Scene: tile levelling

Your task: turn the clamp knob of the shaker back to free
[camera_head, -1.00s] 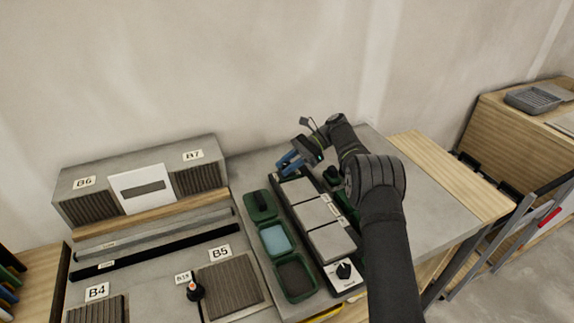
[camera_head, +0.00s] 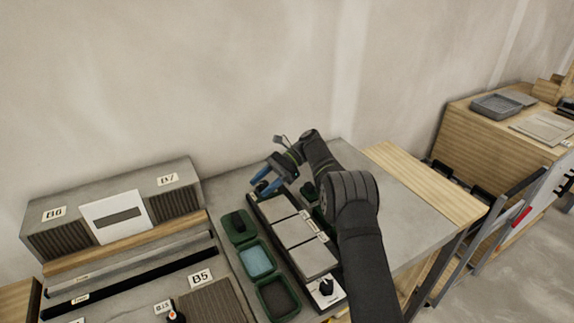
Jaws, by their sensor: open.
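The shaker (camera_head: 296,262) is a long black frame on the grey worktop, with several grey tiles lying in a row on it. A black knob (camera_head: 326,287) stands on a white plate at its near end; its label is too small to read. My gripper (camera_head: 261,185) has blue fingers and is over the far end of the shaker, well away from the knob. It is open, with nothing visible between its fingers. My arm passes along the right side of the shaker and hides part of that side.
Green trays (camera_head: 239,226) stand in a row left of the shaker, one with a light blue pad (camera_head: 257,261). Dark green items are partly hidden beside my arm. A concrete block with labels B6 and B7 (camera_head: 167,179) stands at the back left. The worktop right of my arm is clear.

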